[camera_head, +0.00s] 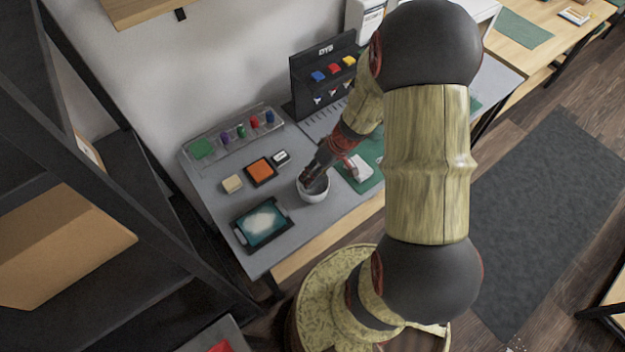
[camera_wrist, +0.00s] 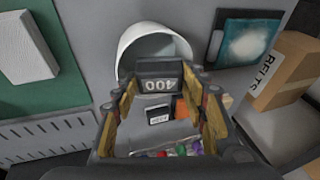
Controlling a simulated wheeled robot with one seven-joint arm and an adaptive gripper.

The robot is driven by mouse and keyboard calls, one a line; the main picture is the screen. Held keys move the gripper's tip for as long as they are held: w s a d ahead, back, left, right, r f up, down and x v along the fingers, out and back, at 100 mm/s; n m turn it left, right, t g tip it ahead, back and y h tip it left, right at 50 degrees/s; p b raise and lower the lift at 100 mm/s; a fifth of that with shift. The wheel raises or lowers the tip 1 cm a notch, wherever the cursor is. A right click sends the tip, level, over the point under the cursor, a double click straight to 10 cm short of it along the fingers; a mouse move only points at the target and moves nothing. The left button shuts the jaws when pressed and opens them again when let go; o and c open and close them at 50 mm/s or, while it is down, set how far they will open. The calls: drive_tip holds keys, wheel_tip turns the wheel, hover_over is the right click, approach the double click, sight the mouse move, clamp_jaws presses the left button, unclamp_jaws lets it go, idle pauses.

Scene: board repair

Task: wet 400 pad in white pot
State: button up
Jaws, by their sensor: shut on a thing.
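The white pot (camera_head: 313,196) stands on the grey bench mat. In the wrist view its white rim (camera_wrist: 130,45) arches behind the pad. The dark 400 pad (camera_wrist: 160,86), with a white "400" label that appears upside down, sits between the fingers of my gripper (camera_wrist: 160,98). My gripper is shut on it. In the head view my gripper (camera_head: 314,183) points down at the mouth of the pot, and the pad is hidden there. The pad overlaps the pot's opening in the wrist view; I cannot tell how deep it is or whether it touches.
An orange pad in a black holder (camera_head: 260,171), a small labelled black block (camera_head: 281,157) and a beige block (camera_head: 232,183) lie behind the pot. A teal panel (camera_head: 262,222) lies front left. A white block (camera_head: 360,169) sits on the green mat at right. A tool rack (camera_head: 322,74) stands behind.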

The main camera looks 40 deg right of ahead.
drive_tip(key=shift+r+p, duration=1.3)
drive_tip(key=shift+r, duration=1.3)
drive_tip(key=shift+r, duration=0.1)
wheel_tip(320, 180, up, 4)
drive_tip(key=shift+f+p, duration=0.1)
drive_tip(key=shift+p, duration=0.9)
